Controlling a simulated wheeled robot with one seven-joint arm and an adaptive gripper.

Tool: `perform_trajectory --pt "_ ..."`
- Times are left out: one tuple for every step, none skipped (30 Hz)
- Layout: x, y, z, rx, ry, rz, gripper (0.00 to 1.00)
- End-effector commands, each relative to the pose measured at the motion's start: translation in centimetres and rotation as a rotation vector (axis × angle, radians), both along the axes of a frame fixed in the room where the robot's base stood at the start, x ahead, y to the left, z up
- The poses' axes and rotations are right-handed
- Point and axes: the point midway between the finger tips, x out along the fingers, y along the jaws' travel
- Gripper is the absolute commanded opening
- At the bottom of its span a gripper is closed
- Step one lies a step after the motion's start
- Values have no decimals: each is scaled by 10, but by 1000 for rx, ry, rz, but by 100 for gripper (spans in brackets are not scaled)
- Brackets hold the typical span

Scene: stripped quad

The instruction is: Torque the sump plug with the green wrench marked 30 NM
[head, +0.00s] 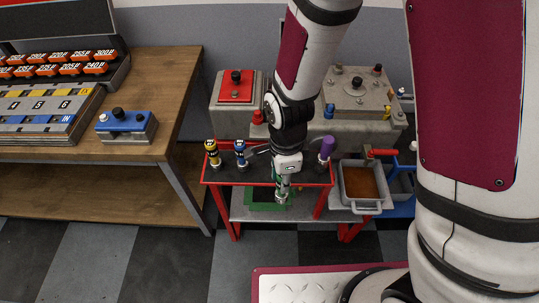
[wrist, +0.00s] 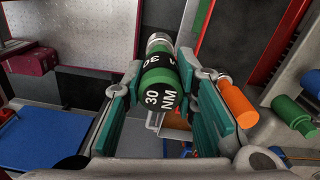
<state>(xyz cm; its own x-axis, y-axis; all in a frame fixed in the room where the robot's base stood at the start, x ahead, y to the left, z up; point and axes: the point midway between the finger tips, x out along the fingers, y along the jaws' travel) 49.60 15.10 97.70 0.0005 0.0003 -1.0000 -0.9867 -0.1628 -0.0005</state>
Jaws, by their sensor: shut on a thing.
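The green wrench (wrist: 160,80) has a black band marked 30 NM and a metal end. It lies between the teal pads of my gripper (wrist: 163,106), which is shut on it. In the head view my gripper (head: 284,178) is over the front of the red-edged tool trolley (head: 222,182), and the green wrench (head: 282,192) shows only as a small part below it. I cannot pick out the sump plug in either view.
Grey machine blocks (head: 353,98) stand behind. A wooden bench (head: 160,90) is left. Orange (wrist: 238,105) and green (wrist: 292,115) cylinders are near my right finger.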

Motion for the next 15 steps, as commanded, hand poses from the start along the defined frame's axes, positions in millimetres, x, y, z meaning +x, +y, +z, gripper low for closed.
perform_trajectory --pt "13 3 -2 1 -1 -2 0" --pt "20 5 -2 1 -2 -2 0" --pt "30 6 -3 1 -1 -3 0" --pt "37 8 -4 1 -2 -4 0" --pt "44 10 -5 1 -2 -3 0" --pt "54 12 -6 1 -1 -3 0" --pt "61 14 -6 1 -1 -3 0" --pt "68 16 -7 1 -1 -3 0" --pt "77 18 -8 1 -1 -2 0" --pt "83 19 -8 0 -1 -2 0" --pt "89 20 -9 0 -1 -2 0" --pt "95 22 -10 1 0 -2 0" --pt "100 23 -10 1 0 -2 0" --pt "104 24 -10 1 -1 -1 0" --pt "108 25 -11 1 -1 -2 0"
